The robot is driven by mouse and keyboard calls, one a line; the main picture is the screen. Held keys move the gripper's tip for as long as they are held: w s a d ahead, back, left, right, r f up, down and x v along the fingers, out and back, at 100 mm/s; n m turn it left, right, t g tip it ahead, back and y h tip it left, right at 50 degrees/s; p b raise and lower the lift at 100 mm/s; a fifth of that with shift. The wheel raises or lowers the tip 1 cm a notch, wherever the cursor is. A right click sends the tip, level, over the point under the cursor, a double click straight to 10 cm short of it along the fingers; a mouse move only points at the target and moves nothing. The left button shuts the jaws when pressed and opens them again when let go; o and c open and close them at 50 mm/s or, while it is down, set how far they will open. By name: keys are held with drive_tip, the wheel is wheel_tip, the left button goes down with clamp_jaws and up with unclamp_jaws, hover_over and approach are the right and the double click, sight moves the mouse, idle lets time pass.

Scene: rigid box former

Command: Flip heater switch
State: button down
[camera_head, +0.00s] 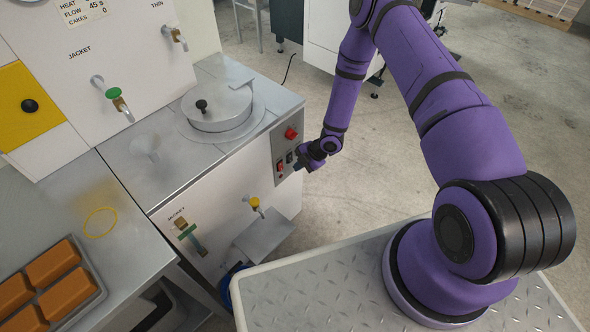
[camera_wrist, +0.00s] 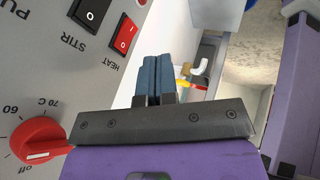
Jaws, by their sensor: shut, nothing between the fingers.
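The heater switch is a red rocker marked O and I (camera_wrist: 124,34), labelled HEAT, on a grey panel at the upper left of the wrist view. In the head view it is a small red patch (camera_head: 280,168) low on the panel. Which side is pressed in is unclear. My gripper (camera_wrist: 157,66) is shut and empty, its blue-grey fingertips together. They sit to the right of and below the switch in the wrist view, with a visible gap. In the head view my gripper (camera_head: 297,163) is just right of the switch, close to the panel front.
A black STIR rocker (camera_wrist: 91,12) sits beside the heater switch. A red temperature knob (camera_wrist: 38,145) is on the same panel. A yellow-handled tap (camera_head: 254,203) projects from the cabinet front, above a metal shelf (camera_head: 264,238). Open floor lies right of the cabinet.

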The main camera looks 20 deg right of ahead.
drive_tip(key=v, duration=0.6)
drive_tip(key=shift+r, duration=0.15)
drive_tip(key=shift+d, duration=0.1)
drive_tip(key=shift+s+d+f, duration=0.1)
drive_tip(key=shift+s+f, duration=0.1)
drive_tip(key=shift+f, duration=0.5)
